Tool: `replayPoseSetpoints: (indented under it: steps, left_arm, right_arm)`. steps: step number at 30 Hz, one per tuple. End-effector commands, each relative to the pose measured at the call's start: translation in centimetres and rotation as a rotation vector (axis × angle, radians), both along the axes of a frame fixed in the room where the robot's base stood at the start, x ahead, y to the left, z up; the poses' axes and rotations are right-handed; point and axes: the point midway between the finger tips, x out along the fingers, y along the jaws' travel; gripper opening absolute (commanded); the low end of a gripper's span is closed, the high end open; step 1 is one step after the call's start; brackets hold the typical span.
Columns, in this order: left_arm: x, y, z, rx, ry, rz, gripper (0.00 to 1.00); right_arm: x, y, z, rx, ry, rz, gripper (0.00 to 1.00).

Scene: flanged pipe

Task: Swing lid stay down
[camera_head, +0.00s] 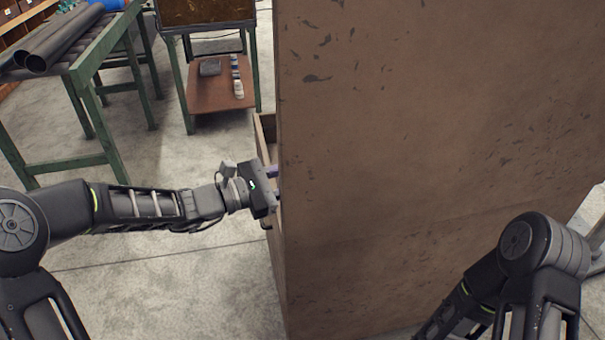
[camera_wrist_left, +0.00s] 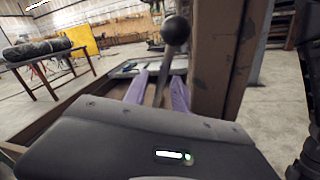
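A thin rod with a black ball knob (camera_wrist_left: 176,31), which looks like the lid stay, stands slightly tilted beside the edge of the raised brown lid (camera_head: 430,130). The lid edge also shows in the left wrist view (camera_wrist_left: 219,60). My left gripper (camera_head: 276,180) is at the lid's left edge, its fingertips partly hidden there. In the left wrist view its two purple fingers (camera_wrist_left: 160,88) are apart, with the rod between them and gaps visible. The stay is hidden in the head view. My right arm shows at lower right, but its gripper is out of view.
The box's side wall (camera_head: 265,137) shows left of the lid. A green-framed table with dark pipes (camera_head: 55,45) and a green stand with a brown shelf (camera_head: 215,95) are at the back left. The large lid fills the right side. The floor (camera_head: 170,280) at lower left is clear.

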Motion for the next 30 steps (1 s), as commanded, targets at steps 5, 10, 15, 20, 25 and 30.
replayPoseSetpoints:
  steps: [5, 10, 15, 20, 25, 30]
  left_arm:
    - [-0.02, 0.02, 0.0, 0.0, 0.0, 0.0, 0.28]
    - [-0.03, 0.04, 0.0, 0.0, 0.0, 0.0, 0.14]
    - [-0.04, 0.03, -0.01, 0.0, 0.0, 0.0, 0.0]
    - [-0.04, 0.05, 0.0, 0.0, 0.0, 0.0, 0.0]
    - [-0.04, 0.05, 0.0, 0.0, 0.0, 0.0, 0.0]
    - [-0.04, 0.05, 0.0, 0.001, -0.001, 0.0, 0.0]
  right_arm:
    - [0.0, 0.0, 0.0, 0.0, 0.0, 0.0, 0.0]
    - [0.0, 0.0, 0.0, 0.0, 0.0, 0.0, 0.0]
    - [0.0, 0.0, 0.0, 0.0, 0.0, 0.0, 0.0]
    - [0.0, 0.0, 0.0, 0.0, 0.0, 0.0, 0.0]
    - [0.0, 0.0, 0.0, 0.0, 0.0, 0.0, 0.0]
    - [0.0, 0.0, 0.0, 0.0, 0.0, 0.0, 0.0]
